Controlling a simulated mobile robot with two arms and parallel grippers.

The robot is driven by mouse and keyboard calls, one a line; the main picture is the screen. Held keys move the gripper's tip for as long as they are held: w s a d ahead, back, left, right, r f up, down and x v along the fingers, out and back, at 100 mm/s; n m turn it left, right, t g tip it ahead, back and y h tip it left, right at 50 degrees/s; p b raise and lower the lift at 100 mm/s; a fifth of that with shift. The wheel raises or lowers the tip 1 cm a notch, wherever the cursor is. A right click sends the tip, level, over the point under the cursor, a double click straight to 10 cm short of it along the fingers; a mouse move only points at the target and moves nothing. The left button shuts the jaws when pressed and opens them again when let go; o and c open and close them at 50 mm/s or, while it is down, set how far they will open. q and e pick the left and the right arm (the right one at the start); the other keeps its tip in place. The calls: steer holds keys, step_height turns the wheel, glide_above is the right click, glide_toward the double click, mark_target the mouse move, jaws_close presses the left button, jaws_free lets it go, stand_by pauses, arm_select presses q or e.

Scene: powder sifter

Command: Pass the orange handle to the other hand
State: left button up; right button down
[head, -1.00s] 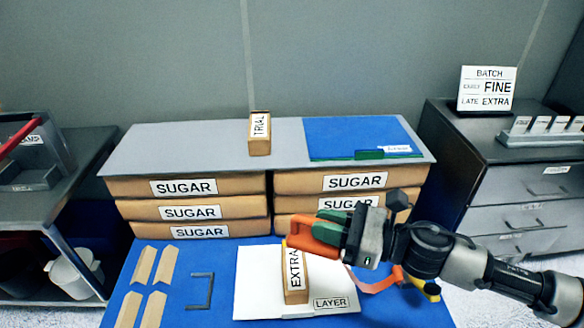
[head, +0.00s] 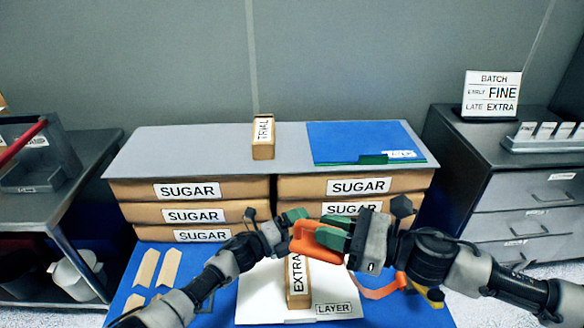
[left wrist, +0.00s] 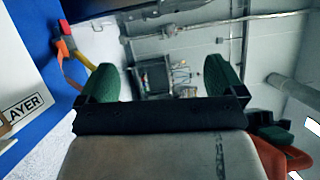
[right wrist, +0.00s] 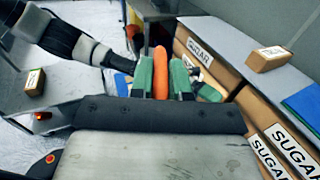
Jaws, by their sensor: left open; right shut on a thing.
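The orange handle (head: 305,236) is held in the air above the white layer sheet, in front of the sugar boxes. My right gripper (head: 322,236) is shut on it; in the right wrist view the handle (right wrist: 160,72) stands between the green fingertips. My left gripper (head: 285,222) is open beside the handle's left end in the head view. The left wrist view shows its green fingers (left wrist: 172,82) wide apart with nothing between them. An orange part (left wrist: 268,155) shows at that view's lower right, outside the fingers.
The EXTRA box (head: 297,285) stands on the white sheet (head: 262,290) below both grippers. Stacked SUGAR boxes (head: 185,190) carry a grey board (head: 200,150) with the TRIAL box (head: 263,140). An orange strap (head: 380,290) lies at the right. Tan pieces (head: 168,268) lie at the left.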

arm_select(q)
steer(key=d+r+m+g+h, duration=0.2)
steer(key=d+r+m+g, duration=0.3)
steer(key=r+m, duration=0.5)
step_height(320, 180, up, 17)
steer(key=m+g+y, duration=0.8)
steer(key=m+y, duration=0.7)
steer(key=m, duration=0.9)
glide_above(308, 239)
steer(key=w+a, duration=0.3)
steer(key=w, duration=0.1)
steer(key=x, duration=1.1)
steer(key=shift+s+a+f, duration=0.2)
steer(key=shift+f, duration=0.25)
steer(key=c, duration=0.8)
arm_select(e)
steer(key=shift+r, duration=0.1)
